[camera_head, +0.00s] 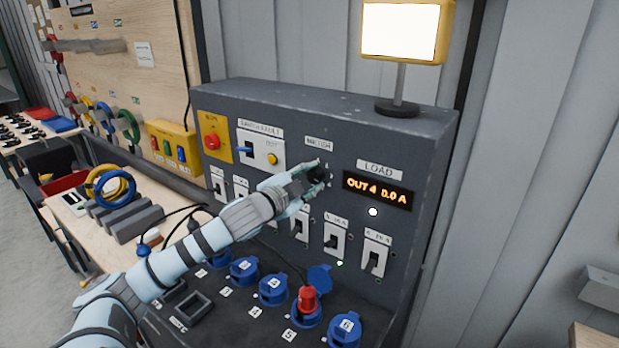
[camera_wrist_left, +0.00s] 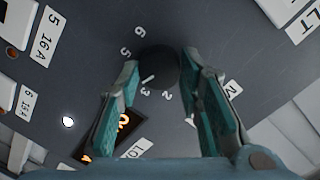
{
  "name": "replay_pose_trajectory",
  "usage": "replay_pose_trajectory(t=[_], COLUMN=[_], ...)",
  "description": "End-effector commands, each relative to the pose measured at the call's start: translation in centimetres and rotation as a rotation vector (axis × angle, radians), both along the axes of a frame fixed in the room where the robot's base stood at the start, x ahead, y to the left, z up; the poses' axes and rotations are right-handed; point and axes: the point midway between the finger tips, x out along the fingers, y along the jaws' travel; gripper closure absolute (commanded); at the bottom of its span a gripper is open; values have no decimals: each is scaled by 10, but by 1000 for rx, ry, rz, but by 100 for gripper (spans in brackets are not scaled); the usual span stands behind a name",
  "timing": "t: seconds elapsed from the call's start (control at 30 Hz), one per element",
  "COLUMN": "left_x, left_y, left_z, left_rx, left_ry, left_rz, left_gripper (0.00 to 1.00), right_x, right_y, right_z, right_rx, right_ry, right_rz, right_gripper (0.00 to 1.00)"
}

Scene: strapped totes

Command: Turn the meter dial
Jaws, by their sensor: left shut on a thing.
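The meter dial (camera_wrist_left: 160,64) is a round black knob with a white pointer line, on the sloping dark front of the grey panel. Its printed numbers 2, 3, 5 and 6 show in the left wrist view, and the pointer lies toward the lower left, close to the 3. My left gripper (camera_head: 314,182) is shut on the dial, with one teal finger on each side of it. In the head view the fingers mostly cover the dial. The display (camera_head: 378,190) beside it reads "OUT 4 0.0 A" in orange. My right gripper is not in view.
White breaker switches (camera_head: 336,238) sit below the dial. Blue sockets (camera_head: 273,290) line the lower ledge, one with a red plug (camera_head: 307,299). A red stop button (camera_head: 212,141) is at the panel's left. A lit yellow-framed lamp (camera_head: 402,32) stands on top.

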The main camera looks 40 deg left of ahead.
Motion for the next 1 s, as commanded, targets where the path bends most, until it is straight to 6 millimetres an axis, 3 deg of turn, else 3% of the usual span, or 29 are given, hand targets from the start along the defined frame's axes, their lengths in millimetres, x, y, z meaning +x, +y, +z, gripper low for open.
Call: replay_pose_trajectory(t=[0.6,1.0], left_x=[0,0], left_y=[-2,-2], left_z=[0,0], left_rx=[576,841], left_ry=[59,89], left_rz=[-1,0], left_gripper=[95,95], right_x=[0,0], right_y=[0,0], right_z=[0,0], right_rx=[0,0], right_ry=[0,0], right_rz=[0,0], right_gripper=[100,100])
